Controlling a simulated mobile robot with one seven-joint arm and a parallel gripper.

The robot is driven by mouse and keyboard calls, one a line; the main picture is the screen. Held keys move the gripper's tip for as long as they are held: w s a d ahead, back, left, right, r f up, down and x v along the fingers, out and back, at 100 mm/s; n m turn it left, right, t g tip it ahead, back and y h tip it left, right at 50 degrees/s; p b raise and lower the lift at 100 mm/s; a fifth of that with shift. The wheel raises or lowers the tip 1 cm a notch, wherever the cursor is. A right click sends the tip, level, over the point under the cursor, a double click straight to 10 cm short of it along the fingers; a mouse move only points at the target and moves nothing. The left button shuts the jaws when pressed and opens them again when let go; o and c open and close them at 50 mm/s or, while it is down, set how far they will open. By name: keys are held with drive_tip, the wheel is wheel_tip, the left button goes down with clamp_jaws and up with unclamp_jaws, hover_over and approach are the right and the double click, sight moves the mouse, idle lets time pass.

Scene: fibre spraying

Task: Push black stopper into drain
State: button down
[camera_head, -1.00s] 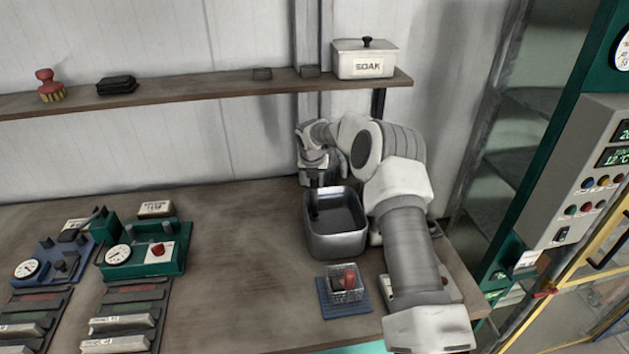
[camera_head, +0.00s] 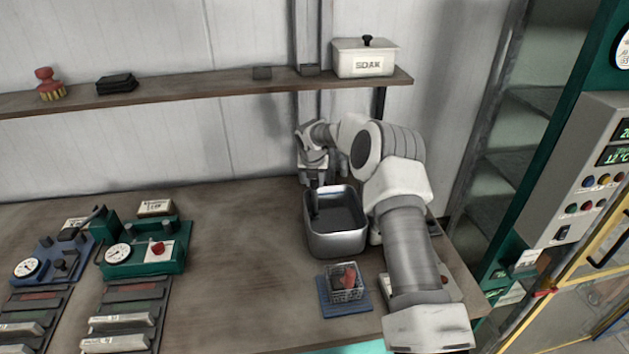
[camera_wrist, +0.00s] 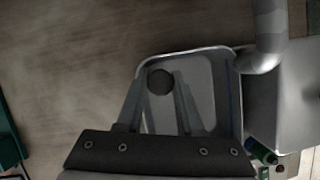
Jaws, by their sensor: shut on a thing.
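The black stopper (camera_wrist: 159,82) shows as a dark round disc between my fingertips in the wrist view. My gripper (camera_wrist: 160,90) is shut on it, one finger on each side. The grey metal basin (camera_head: 337,242) stands on the bench in the head view, and my gripper (camera_head: 316,182) is at its back left corner, pointing down. In the wrist view the basin's rim (camera_wrist: 196,52) runs around the stopper, which lies over the basin's corner area. The drain is not visible; the stopper and fingers may cover it. I cannot tell whether the stopper touches the basin floor.
A wire basket (camera_head: 345,284) with red contents sits on a blue mat in front of the basin. A shelf (camera_head: 215,86) with a SOAK box (camera_head: 365,60) is above. The bench middle is clear.

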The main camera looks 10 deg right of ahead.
drive_tip(key=shift+f+b, duration=0.6)
drive_tip(key=shift+f, duration=0.6)
drive_tip(key=shift+c, duration=2.3)
unclamp_jaws()
drive_tip(key=b+v, duration=0.1)
drive_tip(key=v, duration=1.6)
drive_tip(key=shift+r+b, duration=0.25)
drive_tip(key=shift+b, duration=0.15)
drive_tip(key=shift+s, duration=0.1)
